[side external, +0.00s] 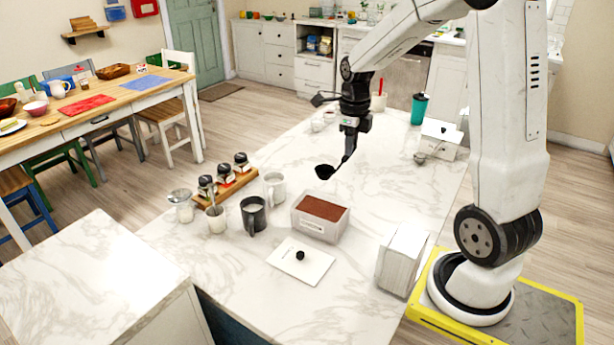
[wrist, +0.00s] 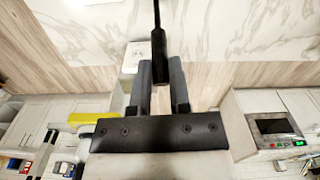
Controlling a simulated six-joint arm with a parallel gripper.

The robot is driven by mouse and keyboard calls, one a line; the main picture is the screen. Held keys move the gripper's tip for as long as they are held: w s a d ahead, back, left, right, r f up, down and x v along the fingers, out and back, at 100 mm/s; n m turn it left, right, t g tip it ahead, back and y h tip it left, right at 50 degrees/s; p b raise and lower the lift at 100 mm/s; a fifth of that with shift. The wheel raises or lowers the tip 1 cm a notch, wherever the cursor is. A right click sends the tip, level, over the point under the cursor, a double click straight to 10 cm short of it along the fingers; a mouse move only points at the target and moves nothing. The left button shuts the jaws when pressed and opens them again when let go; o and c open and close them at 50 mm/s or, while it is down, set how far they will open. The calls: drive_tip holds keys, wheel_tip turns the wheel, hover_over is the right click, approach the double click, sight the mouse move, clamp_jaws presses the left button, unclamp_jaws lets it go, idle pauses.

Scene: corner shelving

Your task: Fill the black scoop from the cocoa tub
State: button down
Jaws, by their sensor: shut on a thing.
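My gripper (side external: 350,150) is shut on the handle of the black scoop (side external: 324,172) and holds it above the marble counter, behind and a little right of the cocoa tub. In the wrist view the black handle of the scoop (wrist: 158,45) stands between my gripper's fingers (wrist: 161,78); its bowl is out of that view. The cocoa tub (side external: 318,229) is an open white box filled with brown powder. Its lid (side external: 300,262), white with a black knob, lies on the counter in front of it. I cannot see whether the scoop holds anything.
A dark mug (side external: 253,214) and a white mug (side external: 275,187) stand left of the tub, near a wooden rack of jars (side external: 226,185). A white upright holder (side external: 403,258) stands to the right. A lidded white box (side external: 440,138) and green cup (side external: 419,107) stand farther back.

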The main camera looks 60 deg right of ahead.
drive_tip(key=shift+s+f, duration=0.15)
drive_tip(key=shift+f, duration=2.45)
wheel_tip(320, 180, down, 10)
idle(0.6)
drive_tip(key=shift+r, duration=0.2)
idle(1.4)
wheel_tip(320, 180, up, 7)
drive_tip(key=shift+r, duration=0.15)
idle(1.7)
idle(0.6)
